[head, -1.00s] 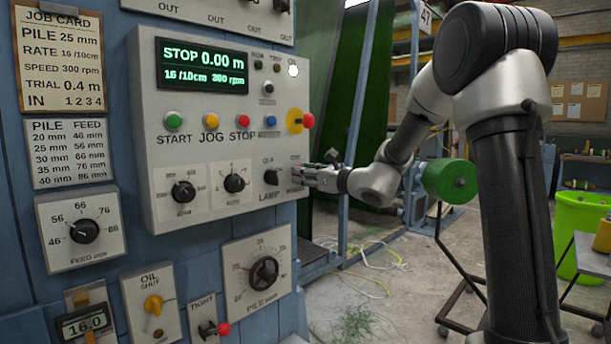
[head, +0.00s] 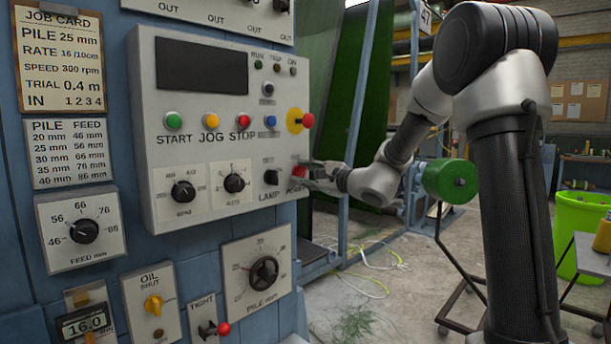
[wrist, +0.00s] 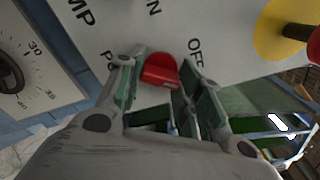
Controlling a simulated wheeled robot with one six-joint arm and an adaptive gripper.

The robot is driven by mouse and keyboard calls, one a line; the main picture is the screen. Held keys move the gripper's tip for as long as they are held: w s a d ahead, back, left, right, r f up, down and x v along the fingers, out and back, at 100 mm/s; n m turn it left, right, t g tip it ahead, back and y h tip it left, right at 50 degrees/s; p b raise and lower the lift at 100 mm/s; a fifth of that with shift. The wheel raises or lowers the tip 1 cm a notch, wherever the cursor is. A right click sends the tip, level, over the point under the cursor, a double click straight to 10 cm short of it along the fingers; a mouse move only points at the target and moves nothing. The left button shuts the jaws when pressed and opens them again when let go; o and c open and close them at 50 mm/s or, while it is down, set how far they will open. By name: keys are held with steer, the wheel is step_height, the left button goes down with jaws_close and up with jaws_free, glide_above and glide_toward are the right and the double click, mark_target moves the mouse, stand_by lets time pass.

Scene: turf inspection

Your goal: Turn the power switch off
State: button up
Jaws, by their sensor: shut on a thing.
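The power switch (head: 299,171) is a red knob at the lower right of the grey control panel (head: 215,125), beside the black lamp knob. In the wrist view the red power switch (wrist: 162,72) sits between my finger pads, with ON and OFF lettering around it. My gripper (head: 313,172) reaches it from the right and is shut on it; the gripper also shows in the wrist view (wrist: 158,68). I cannot tell exactly which mark the knob points to. The panel display (head: 203,66) is dark, and the small lamps at the panel's top right are unlit.
A yellow-ringed red stop button (head: 307,120) stands out just above my gripper. The lamp knob (head: 271,177) is close on the left. A green roller (head: 448,180) is behind my arm. Loose cables lie on the floor below.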

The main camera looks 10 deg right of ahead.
steer(key=n, duration=0.7)
steer(key=shift+f, duration=0.1)
stand_by(0.5)
steer(key=o, duration=1)
steer(key=shift+s, duration=0.1)
steer(key=v, duration=1.2)
